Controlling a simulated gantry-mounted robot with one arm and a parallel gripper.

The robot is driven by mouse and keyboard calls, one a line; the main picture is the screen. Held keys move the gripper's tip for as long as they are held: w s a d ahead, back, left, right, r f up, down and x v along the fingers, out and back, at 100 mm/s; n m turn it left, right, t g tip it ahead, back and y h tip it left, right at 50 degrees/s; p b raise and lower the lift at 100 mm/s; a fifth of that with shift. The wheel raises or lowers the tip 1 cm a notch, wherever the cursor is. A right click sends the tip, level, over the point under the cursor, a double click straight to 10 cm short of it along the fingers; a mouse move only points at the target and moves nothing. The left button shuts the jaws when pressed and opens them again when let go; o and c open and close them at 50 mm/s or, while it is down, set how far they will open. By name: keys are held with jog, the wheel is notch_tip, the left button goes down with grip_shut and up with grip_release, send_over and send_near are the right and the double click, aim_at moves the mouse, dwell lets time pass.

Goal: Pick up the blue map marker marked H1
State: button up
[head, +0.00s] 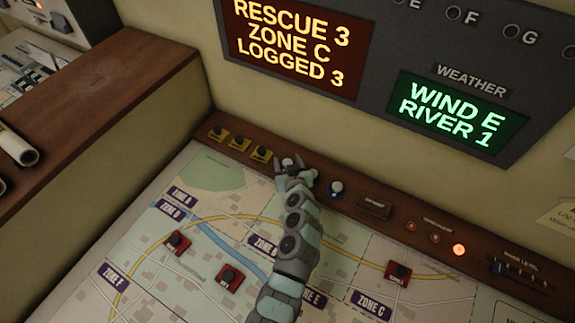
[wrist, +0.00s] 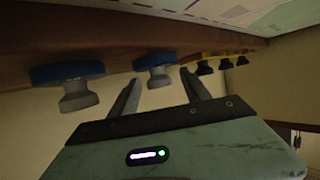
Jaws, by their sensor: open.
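Two blue map markers with grey knobs sit on the wooden ledge behind the map. One blue marker (head: 337,188) stands clear, right of my gripper (head: 289,165) in the head view; in the wrist view it is the large one (wrist: 72,80) at left. The other blue marker (wrist: 156,66) lies between the lines of my two open fingers in the wrist view; in the head view my gripper largely covers it. My gripper is open, with nothing seen held. No H1 marking is readable, so I cannot tell which marker bears it.
Several yellow markers (head: 238,143) stand left of my gripper on the ledge (head: 385,220). Red markers (head: 229,277) sit on the map (head: 212,180). A lit orange button (head: 459,250) and sliders (head: 520,272) are at right. A display wall rises behind the ledge.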

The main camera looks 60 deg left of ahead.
jog(key=shift+c, duration=0.6)
grip_shut()
